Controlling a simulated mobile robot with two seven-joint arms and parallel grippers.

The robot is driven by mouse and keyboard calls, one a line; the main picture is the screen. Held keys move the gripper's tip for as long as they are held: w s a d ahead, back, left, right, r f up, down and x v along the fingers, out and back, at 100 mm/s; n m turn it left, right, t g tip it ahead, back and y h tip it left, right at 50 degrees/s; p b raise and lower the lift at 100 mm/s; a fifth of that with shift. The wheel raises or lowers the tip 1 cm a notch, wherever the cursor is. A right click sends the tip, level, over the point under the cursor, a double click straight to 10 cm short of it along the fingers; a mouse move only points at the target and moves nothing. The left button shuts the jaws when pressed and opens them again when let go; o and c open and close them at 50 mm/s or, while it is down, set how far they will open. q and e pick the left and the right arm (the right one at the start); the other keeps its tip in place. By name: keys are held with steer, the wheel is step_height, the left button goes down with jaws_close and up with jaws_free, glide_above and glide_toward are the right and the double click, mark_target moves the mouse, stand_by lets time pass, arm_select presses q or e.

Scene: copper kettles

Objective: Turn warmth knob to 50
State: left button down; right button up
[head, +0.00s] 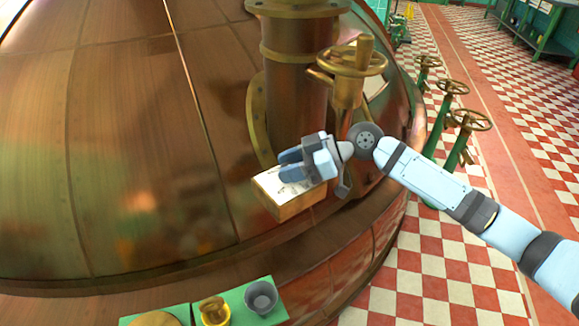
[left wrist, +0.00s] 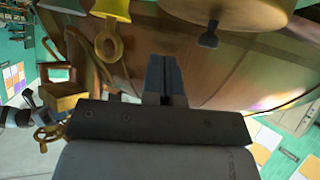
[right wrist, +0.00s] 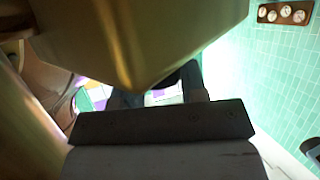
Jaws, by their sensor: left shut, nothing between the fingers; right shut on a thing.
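A brass-coloured box (head: 299,206) with a white marked face (head: 267,182) is mounted on the big copper kettle. My right gripper (head: 286,165) is at this face, its blue fingers closed on the warmth knob. Gripper and fingers hide the knob, and its setting cannot be read. In the right wrist view a large brass-coloured body (right wrist: 130,40) covers much of the picture and partly hides the fingertips. My left gripper (left wrist: 164,76) is shut and empty in the left wrist view. It is outside the head view.
The kettle (head: 130,130) fills the left of the head view. A brass handwheel (head: 350,60) stands just behind my right gripper. A green shelf (head: 190,315) below holds a grey cup (head: 261,296) and a brass piece (head: 214,310). Several handwheels on green posts stand on the right.

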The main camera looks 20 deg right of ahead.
steer(key=o, duration=0.9)
steer(key=shift+o, duration=0.2)
steer(key=v, duration=1.3)
steer(key=shift+d+r, duration=0.2)
steer(key=shift+d, duration=0.15)
